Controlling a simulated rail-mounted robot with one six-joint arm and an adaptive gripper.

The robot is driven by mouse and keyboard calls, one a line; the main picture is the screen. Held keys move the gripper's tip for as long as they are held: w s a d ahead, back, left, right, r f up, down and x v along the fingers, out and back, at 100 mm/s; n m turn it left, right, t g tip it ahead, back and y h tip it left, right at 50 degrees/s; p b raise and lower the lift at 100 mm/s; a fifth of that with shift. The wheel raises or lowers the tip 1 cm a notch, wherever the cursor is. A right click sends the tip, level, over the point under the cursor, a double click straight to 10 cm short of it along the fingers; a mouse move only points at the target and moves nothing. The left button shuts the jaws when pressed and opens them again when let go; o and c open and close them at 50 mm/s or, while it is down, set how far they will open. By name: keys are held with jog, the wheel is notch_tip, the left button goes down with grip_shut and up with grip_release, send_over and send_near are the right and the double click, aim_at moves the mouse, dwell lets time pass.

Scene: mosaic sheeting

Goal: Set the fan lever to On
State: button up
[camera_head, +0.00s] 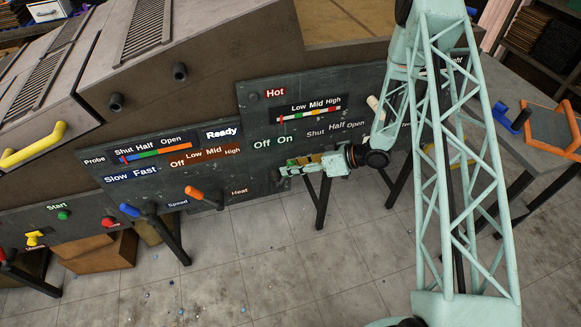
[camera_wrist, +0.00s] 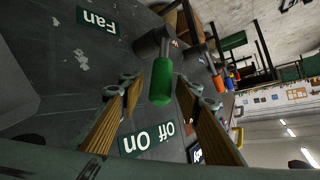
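The fan lever (camera_wrist: 161,80) has a green handle on a dark mount and shows in the wrist view near the upside-down Fan label (camera_wrist: 98,20). The upside-down Off/On label (camera_wrist: 148,139) lies nearer the camera, with On on the left. My gripper (camera_wrist: 160,86) is open, with one finger on each side of the green handle; gaps show on both sides. In the head view my gripper (camera_head: 286,171) is at the panel, below the Off On label (camera_head: 272,142). The green handle cannot be made out there, and I cannot tell which setting it points to.
To the left in the head view are an orange Heat lever (camera_head: 204,194), a blue Speed lever (camera_head: 130,210) and Start controls (camera_head: 64,215). A white-handled lever (camera_head: 375,107) sits to the right, near my arm. Open floor (camera_head: 270,250) lies in front of the panel.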

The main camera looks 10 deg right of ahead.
jog(key=v, duration=1.1)
jog(key=shift+d+r, duration=0.2)
jog(key=shift+d, duration=0.15)
dwell(0.6)
